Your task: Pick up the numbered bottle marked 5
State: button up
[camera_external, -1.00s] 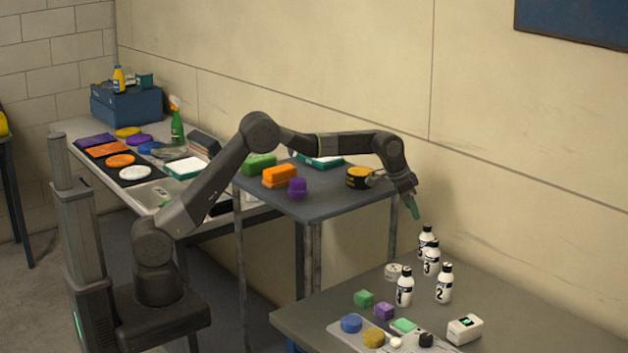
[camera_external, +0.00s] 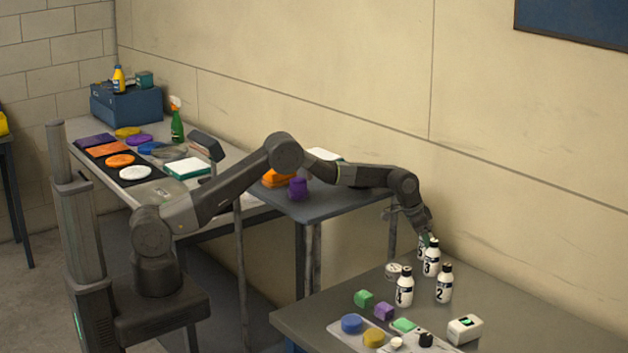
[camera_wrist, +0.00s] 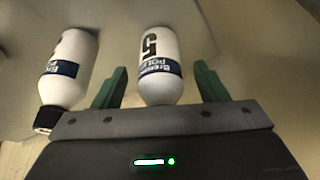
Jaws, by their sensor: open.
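The bottle marked 5 (camera_wrist: 160,65) is white with a dark blue label band. In the wrist view it stands between the two green fingers of my gripper (camera_wrist: 160,88), with a gap on each side. In the external view my gripper (camera_external: 425,240) reaches down at the back bottle (camera_external: 421,250), which it partly hides. A bottle marked 3 (camera_external: 432,263) stands just in front of it. Bottles marked 4 (camera_external: 405,286) and 2 (camera_external: 444,284) stand nearer. Another white bottle (camera_wrist: 68,70) is just left of my gripper in the wrist view.
The grey table (camera_external: 300,318) also holds a round white tin (camera_external: 393,270), green and purple blocks, a tray with coloured discs and a white box (camera_external: 464,329). The wall is close behind the bottles. A higher grey table (camera_external: 340,205) stands to the left.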

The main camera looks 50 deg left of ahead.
jog(key=shift+w+d+f, duration=0.1)
jog(key=shift+f, duration=0.25)
jog(key=c, duration=1.2)
